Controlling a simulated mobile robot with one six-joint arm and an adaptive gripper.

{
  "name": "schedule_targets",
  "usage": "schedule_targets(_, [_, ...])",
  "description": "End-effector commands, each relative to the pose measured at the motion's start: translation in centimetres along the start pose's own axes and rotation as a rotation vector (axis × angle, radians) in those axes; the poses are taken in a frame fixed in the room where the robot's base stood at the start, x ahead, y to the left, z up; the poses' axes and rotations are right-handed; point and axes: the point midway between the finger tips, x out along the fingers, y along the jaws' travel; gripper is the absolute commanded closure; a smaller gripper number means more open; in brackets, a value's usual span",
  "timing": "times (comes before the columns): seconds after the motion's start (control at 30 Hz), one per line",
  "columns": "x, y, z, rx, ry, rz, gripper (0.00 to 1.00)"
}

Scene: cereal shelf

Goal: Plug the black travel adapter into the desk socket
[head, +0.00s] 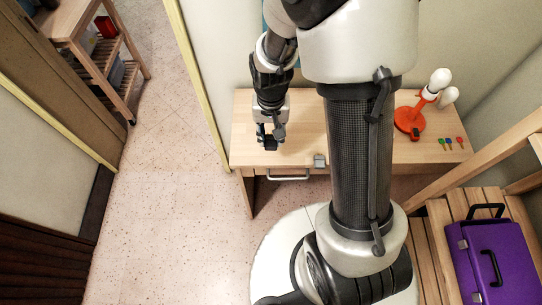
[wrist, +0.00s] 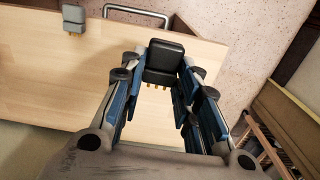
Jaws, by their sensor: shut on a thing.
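The black travel adapter (wrist: 164,62) is between the fingertips of my gripper (wrist: 162,78) in the wrist view, and the gripper is shut on it. Its brass pins show at its lower edge in that view, pointing back toward the palm side of the picture. In the head view my gripper (head: 269,136) is above the left part of the wooden desk, with the dark adapter (head: 270,144) at its tip. I cannot tell the gap to the desktop. No desk socket can be made out with certainty.
An orange stand (head: 408,122) with white bulbs and several small coloured pieces are at the right. A purple case (head: 490,262) lies on slats.

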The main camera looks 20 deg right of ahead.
Motion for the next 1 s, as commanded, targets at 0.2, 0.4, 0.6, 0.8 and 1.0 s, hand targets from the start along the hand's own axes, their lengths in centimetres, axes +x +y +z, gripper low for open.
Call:
schedule_targets(0.2, [6.1,0.0,0.1,0.000,-0.004,0.002,0.94])
schedule_targets(0.4, [8.7,0.0,0.0,0.000,0.000,0.000,0.94])
schedule_targets(0.6, [10.2,0.0,0.0,0.000,0.000,0.000,0.94])
schedule_targets(0.8, [12.8,0.0,0.0,0.000,0.000,0.000,0.94])
schedule_targets(1.0, [12.7,0.0,-0.1,0.000,0.002,0.000,0.94])
